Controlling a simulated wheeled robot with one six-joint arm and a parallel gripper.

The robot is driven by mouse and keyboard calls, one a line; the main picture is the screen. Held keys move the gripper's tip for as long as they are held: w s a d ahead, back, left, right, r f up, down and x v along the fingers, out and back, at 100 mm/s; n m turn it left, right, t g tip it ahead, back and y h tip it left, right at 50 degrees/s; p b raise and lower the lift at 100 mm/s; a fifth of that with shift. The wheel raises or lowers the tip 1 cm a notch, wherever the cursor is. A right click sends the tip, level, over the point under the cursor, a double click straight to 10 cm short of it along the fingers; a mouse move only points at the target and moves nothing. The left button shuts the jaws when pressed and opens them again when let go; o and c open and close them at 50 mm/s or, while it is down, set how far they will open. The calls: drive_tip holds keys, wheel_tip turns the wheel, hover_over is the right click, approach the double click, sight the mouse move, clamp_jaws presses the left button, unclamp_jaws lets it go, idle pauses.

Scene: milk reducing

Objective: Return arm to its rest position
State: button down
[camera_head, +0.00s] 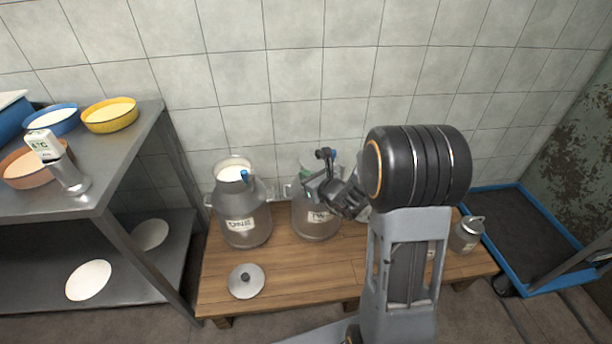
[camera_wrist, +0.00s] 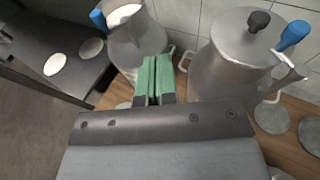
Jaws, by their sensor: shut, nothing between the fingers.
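My gripper (camera_head: 310,188) is at the end of my arm, in front of the right one of two large metal milk cans. In the wrist view its green fingers (camera_wrist: 152,76) are together with nothing between them. The left can (camera_head: 242,210) is open, with white milk showing at its top. The right can (camera_head: 315,215) is partly hidden by my gripper and arm in the head view. In the wrist view the right can (camera_wrist: 238,55) wears a lid with a dark knob (camera_wrist: 258,21).
A wooden bench (camera_head: 290,283) carries the cans, a loose round lid (camera_head: 246,281) and a small can (camera_head: 466,234). A metal shelf (camera_head: 105,180) with bowls stands left. A blue-edged cart (camera_head: 530,220) stands right. Tiled wall is behind.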

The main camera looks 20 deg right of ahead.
drive_tip(key=s+a+f+n+g+y, duration=0.2)
drive_tip(key=s+a+n+g+y, duration=0.15)
drive_tip(key=n, duration=0.35)
drive_tip(key=s+a+r+n+g+p, duration=0.2)
drive_tip(key=s+r+n+g+p, duration=0.15)
drive_tip(key=s+n, duration=0.3)
drive_tip(key=s+a+r+n+g+p, duration=0.2)
drive_tip(key=s+r+n+g+p, duration=0.15)
drive_tip(key=s+n, duration=0.3)
drive_tip(key=s+d+r+n+h+p, duration=0.2)
drive_tip(key=r+n+h+p, duration=0.1)
drive_tip(key=r, duration=0.4)
drive_tip(key=s+d+r+n+h+p, duration=0.2)
drive_tip(key=r+n+h+p, duration=0.1)
drive_tip(key=r+p, duration=0.3)
drive_tip(key=s+d+r+n+h+p, duration=0.2)
drive_tip(key=r+n+p, duration=0.3)
drive_tip(key=r, duration=0.4)
drive_tip(key=shift+s+r+n+h, duration=0.35)
drive_tip(key=shift+s+h, duration=0.1)
drive_tip(key=shift+h, duration=0.1)
drive_tip(key=shift+d, duration=0.1)
